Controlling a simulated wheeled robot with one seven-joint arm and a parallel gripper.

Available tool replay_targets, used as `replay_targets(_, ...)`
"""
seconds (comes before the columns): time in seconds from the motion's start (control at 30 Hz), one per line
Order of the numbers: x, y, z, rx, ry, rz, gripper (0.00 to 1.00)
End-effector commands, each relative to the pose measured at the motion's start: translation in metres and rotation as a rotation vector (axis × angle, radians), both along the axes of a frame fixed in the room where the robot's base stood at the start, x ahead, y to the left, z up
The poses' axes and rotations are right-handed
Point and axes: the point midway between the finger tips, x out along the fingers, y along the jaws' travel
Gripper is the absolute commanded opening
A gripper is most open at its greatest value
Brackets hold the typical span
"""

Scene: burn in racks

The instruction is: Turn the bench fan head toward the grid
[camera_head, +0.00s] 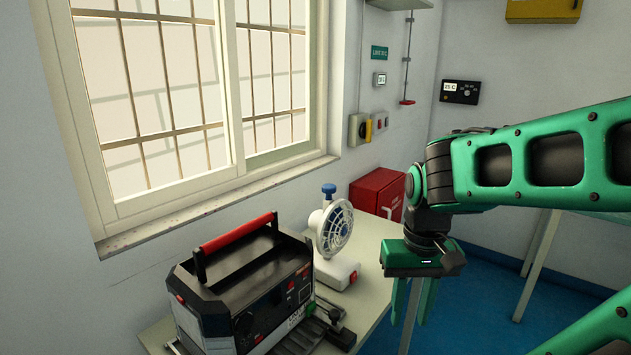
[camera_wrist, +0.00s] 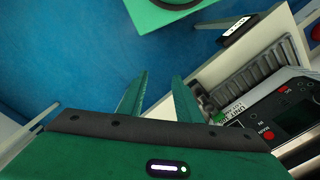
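The bench fan (camera_head: 335,228) is white with a round caged head, a blue knob on top and a base with a red switch. It stands on the pale bench (camera_head: 368,262), its head facing right and toward the camera. My gripper (camera_head: 408,318) hangs fingers down to the right of the fan, apart from it and past the bench's right edge. In the wrist view its two green fingers (camera_wrist: 160,76) are apart with nothing between them. A grey ribbed part (camera_wrist: 245,85), possibly the grid, lies beside the black unit; I cannot tell for sure. The fan is not identifiable in the wrist view.
A black unit with a red handle (camera_head: 240,235) stands left of the fan. A red box (camera_head: 378,193) is behind the fan near the wall. A barred window (camera_head: 165,95) is above the bench. Blue floor (camera_head: 480,300) is open to the right, before another table.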

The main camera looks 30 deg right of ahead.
Motion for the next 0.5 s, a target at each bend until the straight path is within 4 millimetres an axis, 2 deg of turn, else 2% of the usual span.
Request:
replay_targets(0.2, 0.000, 0.000, 0.000, 0.000, 0.000, 0.000, 0.31)
replay_targets(0.27, 0.001, 0.000, 0.000, 0.000, 0.000, 0.002, 0.46)
replay_targets(0.3, -0.007, 0.000, 0.006, 0.001, -0.012, 0.009, 0.49)
replay_targets(0.33, -0.006, 0.000, 0.010, 0.001, -0.017, 0.016, 0.49)
replay_targets(0.43, 0.015, -0.001, 0.026, 0.006, -0.025, 0.078, 0.49)
replay_targets(0.5, 0.041, -0.001, 0.044, 0.014, -0.031, 0.156, 0.49)
